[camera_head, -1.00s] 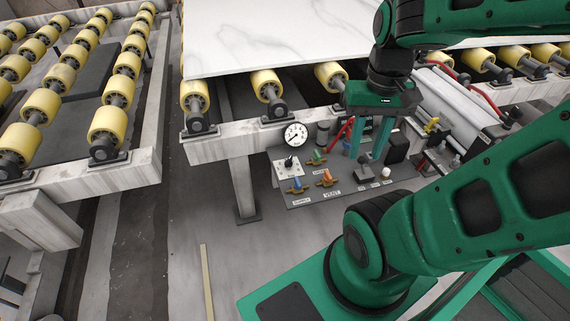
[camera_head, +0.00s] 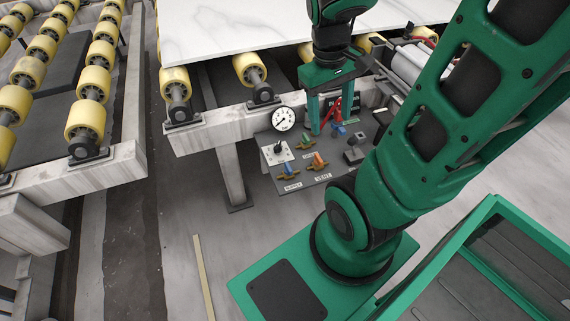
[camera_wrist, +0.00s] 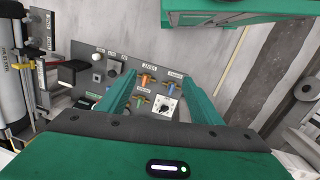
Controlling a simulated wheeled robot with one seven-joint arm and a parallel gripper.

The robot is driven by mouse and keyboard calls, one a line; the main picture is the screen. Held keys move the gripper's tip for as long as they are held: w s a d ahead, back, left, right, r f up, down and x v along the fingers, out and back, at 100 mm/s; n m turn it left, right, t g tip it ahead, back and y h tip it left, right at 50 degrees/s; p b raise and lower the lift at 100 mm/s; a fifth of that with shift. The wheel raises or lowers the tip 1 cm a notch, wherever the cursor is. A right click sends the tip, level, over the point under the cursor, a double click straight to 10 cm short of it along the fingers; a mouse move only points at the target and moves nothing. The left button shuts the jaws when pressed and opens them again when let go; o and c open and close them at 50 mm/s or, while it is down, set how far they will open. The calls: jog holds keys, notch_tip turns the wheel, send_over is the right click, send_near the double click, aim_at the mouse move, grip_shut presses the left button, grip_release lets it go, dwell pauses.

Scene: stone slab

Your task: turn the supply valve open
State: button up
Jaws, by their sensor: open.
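The supply valve (camera_head: 288,170) has a blue handle on a brass body. It sits on the grey panel (camera_head: 312,180) above the SUPPLY label, at the panel's front left. In the wrist view the supply valve (camera_wrist: 171,87) shows between my fingers, closer to the right one. My gripper (camera_head: 331,130) is open and empty. In the head view it hangs above the back of the panel, apart from the supply valve. Its fingers also show in the wrist view (camera_wrist: 160,87).
An orange-handled valve (camera_head: 318,160) at the VENT label is beside the supply valve. A green-handled valve (camera_head: 304,141), a switch plate (camera_head: 277,153) and a gauge (camera_head: 283,118) are close by. The roller frame and white slab (camera_head: 245,30) stand behind. The floor in front is clear.

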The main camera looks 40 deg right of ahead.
jog(key=w+a+f+n+h, duration=0.1)
jog(key=w+f+n+h, duration=0.1)
jog(key=w+f+n, duration=0.75)
jog(key=n+h, duration=0.1)
jog(key=n, duration=0.6)
send_near(288, 166)
jog(key=x, duration=0.8)
jog(key=shift+f, duration=0.25)
jog(key=shift+d, duration=0.1)
jog(key=c, duration=1.1)
